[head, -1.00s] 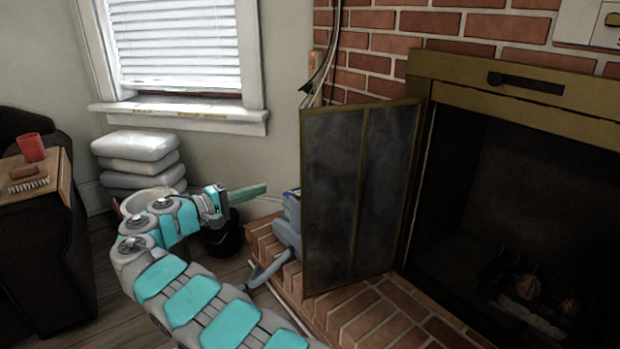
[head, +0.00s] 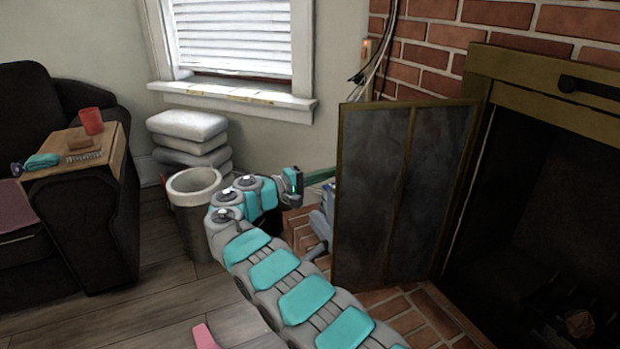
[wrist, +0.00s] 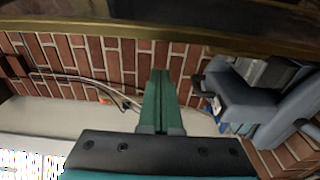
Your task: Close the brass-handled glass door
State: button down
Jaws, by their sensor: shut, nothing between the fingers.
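The glass door (head: 372,190) of the fireplace stands swung open in the head view, with dark panes in a brass-coloured frame. No handle shows on the side facing me. My gripper (head: 322,175) is at the door's left edge, and its green fingers run toward the back of the door. In the wrist view my gripper (wrist: 160,75) is shut and empty, its two fingers together. A brass-coloured frame edge of the door (wrist: 100,29) crosses the top of that view, beyond the fingertips. I cannot tell whether they touch it.
A blue-grey appliance (wrist: 262,100) stands close by the fingers, behind the door, with cables (wrist: 85,80) along the brick wall. The brick hearth (head: 400,310) lies below. A bin (head: 190,215) and stacked cushions (head: 190,140) stand left.

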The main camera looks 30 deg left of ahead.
jog(key=s+d, duration=0.2)
jog(key=s, duration=0.1)
jog(key=shift+s+d, duration=0.15)
jog(key=shift+d, duration=0.1)
dwell(0.7)
